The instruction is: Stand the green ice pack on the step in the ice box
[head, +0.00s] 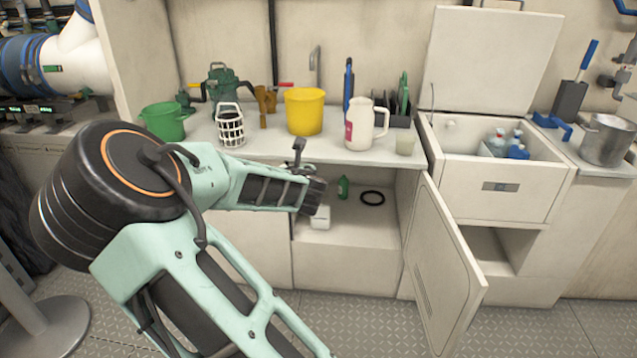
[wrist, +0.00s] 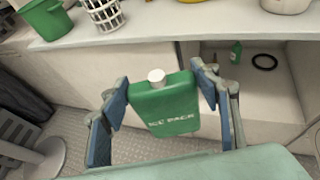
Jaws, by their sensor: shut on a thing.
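The green ice pack (wrist: 168,104), with a white cap and "ICE PACK" lettering, is between the blue-padded fingers of my gripper (wrist: 156,82) in the wrist view. My gripper is shut on it and holds it upright, cap up, in front of the counter. In the head view my gripper (head: 313,196) is at the open cupboard under the counter, and I cannot make out the pack there. The ice box (head: 500,187) is at the right with its lid (head: 490,65) raised. Several blue-and-white bottles (head: 508,145) are inside; its step is not clearly visible.
An open cupboard door (head: 442,265) juts out below and left of the ice box. A white jug (head: 366,123), yellow bucket (head: 304,110) and white basket (head: 230,126) stand on the counter. A green bottle (head: 343,188) and black ring (head: 372,197) are in the cupboard.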

